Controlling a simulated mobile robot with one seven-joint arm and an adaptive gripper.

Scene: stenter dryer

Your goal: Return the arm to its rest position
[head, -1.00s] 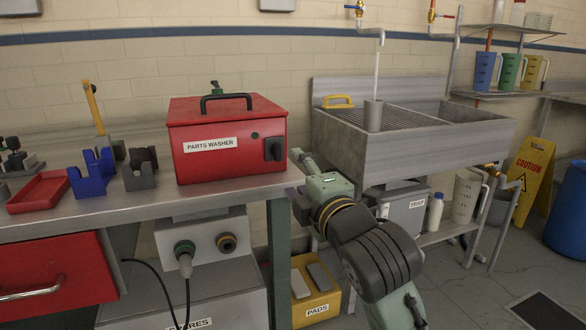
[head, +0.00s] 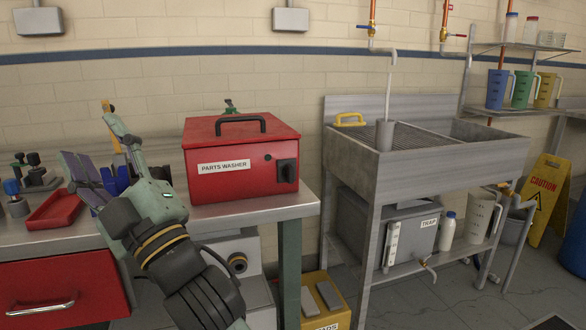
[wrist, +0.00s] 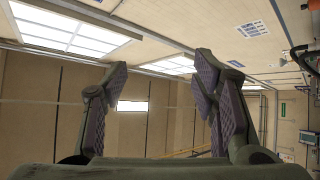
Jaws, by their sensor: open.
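My gripper (head: 86,140) is raised at the left of the head view, in front of the workbench, with its fingers pointing up. My arm rises to it from the bottom of the picture and hides part of the bench. In the wrist view the two dark fingers of my gripper (wrist: 159,76) stand wide apart with ridged purple pads. Nothing is between them. Behind them are the ceiling lights (wrist: 75,36) and a wall.
A red parts washer (head: 240,162) stands on the bench (head: 260,208), right of my arm. A red tray (head: 55,212) and blue holder lie behind my gripper. A steel sink (head: 400,172) stands to the right. The floor (head: 440,300) before it is clear.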

